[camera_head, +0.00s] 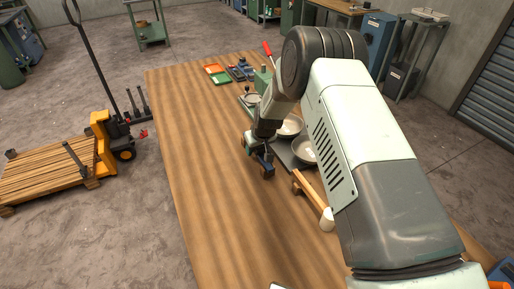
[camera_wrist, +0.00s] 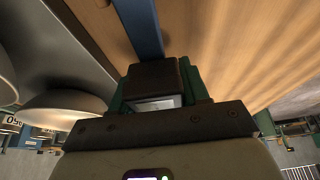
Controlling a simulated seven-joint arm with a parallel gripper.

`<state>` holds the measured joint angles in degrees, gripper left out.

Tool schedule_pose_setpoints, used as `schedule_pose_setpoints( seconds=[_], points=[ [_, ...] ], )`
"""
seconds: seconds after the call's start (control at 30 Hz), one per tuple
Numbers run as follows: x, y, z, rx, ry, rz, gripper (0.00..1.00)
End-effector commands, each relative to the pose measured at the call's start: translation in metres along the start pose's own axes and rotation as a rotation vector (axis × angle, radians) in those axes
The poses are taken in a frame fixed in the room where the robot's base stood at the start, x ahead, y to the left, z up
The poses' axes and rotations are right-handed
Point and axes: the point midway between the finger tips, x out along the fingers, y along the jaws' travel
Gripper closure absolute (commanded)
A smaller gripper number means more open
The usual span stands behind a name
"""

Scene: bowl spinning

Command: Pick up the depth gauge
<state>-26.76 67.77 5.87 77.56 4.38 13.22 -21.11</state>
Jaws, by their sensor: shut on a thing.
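My gripper (camera_head: 259,148) is over the wooden table, left of the bowls. In the wrist view its green fingers (camera_wrist: 158,95) are shut on a dark block with a blue bar running out from it. This blue and dark piece (camera_wrist: 141,25) looks like the depth gauge. In the head view the depth gauge (camera_head: 264,162) shows as a small blue and dark shape below the fingers. It is close to the table top; I cannot tell whether it touches.
Metal bowls (camera_head: 290,126) stand on a dark plate right of my gripper, partly hidden by my arm. A wooden-handled mallet (camera_head: 312,194) lies nearer. Orange and green trays (camera_head: 216,74) are at the far end. The table's left half (camera_head: 205,180) is clear.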

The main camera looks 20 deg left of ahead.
Motion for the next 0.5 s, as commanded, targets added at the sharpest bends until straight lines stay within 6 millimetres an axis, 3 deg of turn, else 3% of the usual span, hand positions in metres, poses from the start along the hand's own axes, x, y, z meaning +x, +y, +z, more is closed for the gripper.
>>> schedule_pose_setpoints(
  seconds=[0.23, 0.5],
  points=[
    [-0.011, 0.000, -0.006, -0.001, 0.004, 0.001, 0.94],
    [-0.061, 0.000, -0.026, -0.001, 0.005, 0.001, 0.94]
  ],
)
